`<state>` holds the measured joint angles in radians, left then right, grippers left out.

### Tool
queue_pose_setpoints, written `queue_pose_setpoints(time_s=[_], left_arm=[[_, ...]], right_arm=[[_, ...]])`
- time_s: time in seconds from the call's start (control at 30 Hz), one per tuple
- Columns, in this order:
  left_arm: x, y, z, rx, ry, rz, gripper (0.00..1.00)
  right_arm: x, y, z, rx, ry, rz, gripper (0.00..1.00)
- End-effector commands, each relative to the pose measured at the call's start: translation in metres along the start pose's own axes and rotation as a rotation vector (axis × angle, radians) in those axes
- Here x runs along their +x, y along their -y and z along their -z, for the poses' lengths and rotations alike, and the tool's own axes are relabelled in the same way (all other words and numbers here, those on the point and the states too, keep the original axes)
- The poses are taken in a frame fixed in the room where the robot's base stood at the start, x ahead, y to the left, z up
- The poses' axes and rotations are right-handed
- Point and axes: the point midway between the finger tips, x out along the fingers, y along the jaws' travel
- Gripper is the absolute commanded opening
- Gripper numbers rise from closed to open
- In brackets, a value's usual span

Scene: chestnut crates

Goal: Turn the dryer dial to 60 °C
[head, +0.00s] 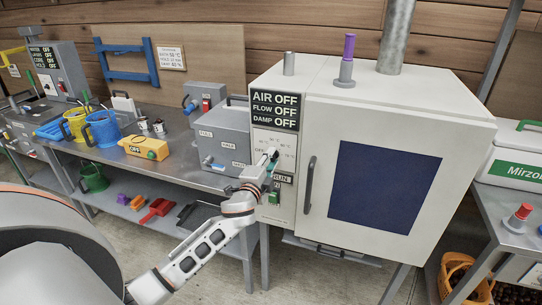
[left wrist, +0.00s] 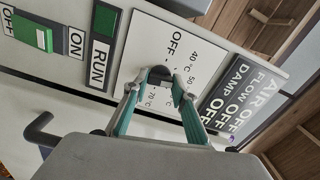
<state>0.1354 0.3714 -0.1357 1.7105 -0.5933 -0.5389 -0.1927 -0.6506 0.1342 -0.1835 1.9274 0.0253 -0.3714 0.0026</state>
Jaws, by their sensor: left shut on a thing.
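The dryer (head: 308,210) is a large cream cabinet with a dark blue window. Its dial is a dark knob (left wrist: 160,74) on a white scale plate (left wrist: 184,48) marked OFF, 40 °C, 50 °C and 70 °C; the 60 °C mark is hidden in the left wrist view. My left gripper (head: 269,158) is at the dial in the head view. In the left wrist view its teal fingers (left wrist: 159,80) are closed on the knob from both sides. Which mark the knob points to is hard to tell. The dryer display (head: 275,109) reads AIR OFF, FLOW OFF, DAMP OFF. My right gripper is not in view.
Below the dial are a RUN label (left wrist: 99,58) and a green switch (left wrist: 30,32) by an ON label. The dryer door handle (head: 309,186) stands out to the right of my arm. A grey box (head: 221,140) stands close on the left.

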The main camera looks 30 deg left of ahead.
Motion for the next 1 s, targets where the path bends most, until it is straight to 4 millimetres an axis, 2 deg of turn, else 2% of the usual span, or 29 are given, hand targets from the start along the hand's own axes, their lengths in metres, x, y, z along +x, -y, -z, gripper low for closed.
queue_pose_setpoints(time_s=[0.17,0.6,1.0], left_arm=[[-0.0002,-0.0003,0.0003,0.169,-0.001,-0.002,0.05],[-0.0002,-0.0016,0.0,0.58,-0.002,-0.001,0.05],[0.0,-0.0015,0.0,0.853,-0.002,0.0,0.05]], right_arm=[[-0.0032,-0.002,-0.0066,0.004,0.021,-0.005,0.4],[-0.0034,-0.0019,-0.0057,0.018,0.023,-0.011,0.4],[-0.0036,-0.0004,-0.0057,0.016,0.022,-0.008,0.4]])
